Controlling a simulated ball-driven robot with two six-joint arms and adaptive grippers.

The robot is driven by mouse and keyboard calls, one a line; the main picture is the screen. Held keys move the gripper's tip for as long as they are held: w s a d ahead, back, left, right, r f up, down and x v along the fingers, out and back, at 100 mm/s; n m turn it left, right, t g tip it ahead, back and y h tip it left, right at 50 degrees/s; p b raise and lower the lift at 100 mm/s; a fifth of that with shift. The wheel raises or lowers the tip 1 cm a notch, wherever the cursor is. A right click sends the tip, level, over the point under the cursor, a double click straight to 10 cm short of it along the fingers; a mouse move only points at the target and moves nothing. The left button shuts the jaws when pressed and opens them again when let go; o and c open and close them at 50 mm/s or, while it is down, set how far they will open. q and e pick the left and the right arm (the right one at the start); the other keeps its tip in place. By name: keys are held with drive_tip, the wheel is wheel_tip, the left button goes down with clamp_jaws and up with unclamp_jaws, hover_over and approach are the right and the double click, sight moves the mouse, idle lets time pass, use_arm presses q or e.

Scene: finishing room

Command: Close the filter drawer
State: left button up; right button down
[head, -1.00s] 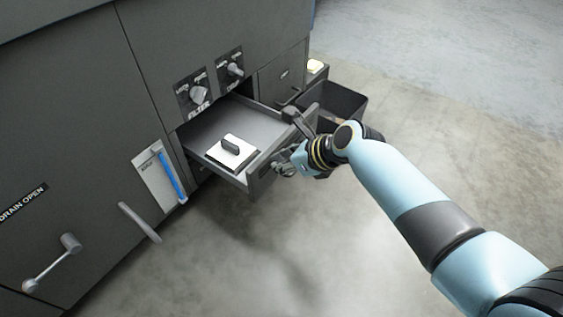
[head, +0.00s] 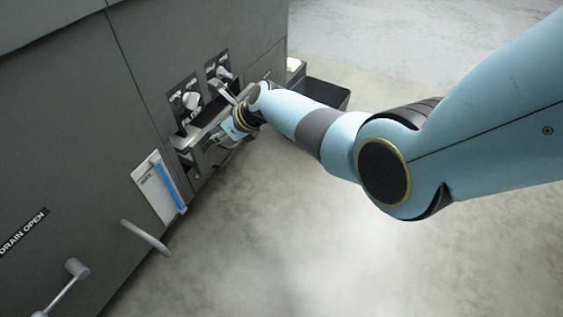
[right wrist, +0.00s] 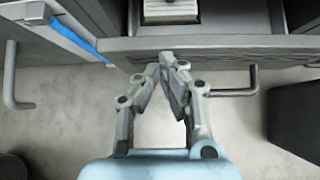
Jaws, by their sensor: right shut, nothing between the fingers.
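The filter drawer (head: 203,132) is in the dark cabinet below two knobs and sticks out only a little in the head view. In the right wrist view its grey front (right wrist: 225,45) spans the top, with a bar handle (right wrist: 252,80) on it and a pale block (right wrist: 172,10) inside behind it. My right gripper (right wrist: 169,60) is shut and empty, its fingertips at the drawer front, left of the handle's right end. They seem to touch it. In the head view the right gripper (head: 228,136) partly hides the drawer. My left gripper is out of view.
A black bin (head: 328,92) stands on the floor right of the drawer. A blue-striped gauge (head: 168,185) and a bar handle (head: 146,236) are on the cabinet to the left, with a drain crank (head: 62,286). The floor in front is clear.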

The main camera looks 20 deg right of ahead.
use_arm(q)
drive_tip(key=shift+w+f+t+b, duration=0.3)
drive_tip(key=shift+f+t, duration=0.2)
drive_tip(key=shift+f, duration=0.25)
use_arm(e)
drive_tip(key=shift+w+a, duration=0.85)
drive_tip(key=shift+w, duration=0.25)
